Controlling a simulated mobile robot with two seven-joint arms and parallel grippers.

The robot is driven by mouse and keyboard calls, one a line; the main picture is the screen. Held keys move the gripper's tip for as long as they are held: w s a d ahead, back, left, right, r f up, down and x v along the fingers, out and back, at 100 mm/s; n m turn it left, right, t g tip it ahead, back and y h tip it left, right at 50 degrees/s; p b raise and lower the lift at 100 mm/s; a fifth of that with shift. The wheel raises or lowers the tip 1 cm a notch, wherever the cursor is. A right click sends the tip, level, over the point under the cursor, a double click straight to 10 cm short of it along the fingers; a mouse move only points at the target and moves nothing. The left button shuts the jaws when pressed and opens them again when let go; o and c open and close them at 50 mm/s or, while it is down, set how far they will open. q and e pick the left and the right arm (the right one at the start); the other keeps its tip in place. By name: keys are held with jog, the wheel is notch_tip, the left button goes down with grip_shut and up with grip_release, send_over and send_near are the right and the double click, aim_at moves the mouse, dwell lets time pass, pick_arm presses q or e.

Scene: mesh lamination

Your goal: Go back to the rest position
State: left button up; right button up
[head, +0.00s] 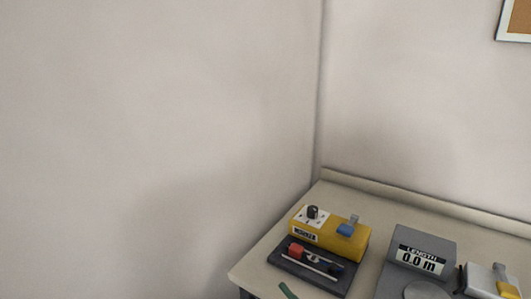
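Neither of my grippers shows in the head view. The view takes in bare walls and the corner of a workbench (268,248) at the lower right. I cannot see either arm, so its pose is hidden.
On the bench stand a yellow device (325,236) with a black knob and a blue part, a dark tray (338,285) with small tools, and a grey unit (420,249) reading "LENGTH 0.0 m". A grey-and-yellow device (487,281) is cut off at right. A framed board (517,20) hangs above.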

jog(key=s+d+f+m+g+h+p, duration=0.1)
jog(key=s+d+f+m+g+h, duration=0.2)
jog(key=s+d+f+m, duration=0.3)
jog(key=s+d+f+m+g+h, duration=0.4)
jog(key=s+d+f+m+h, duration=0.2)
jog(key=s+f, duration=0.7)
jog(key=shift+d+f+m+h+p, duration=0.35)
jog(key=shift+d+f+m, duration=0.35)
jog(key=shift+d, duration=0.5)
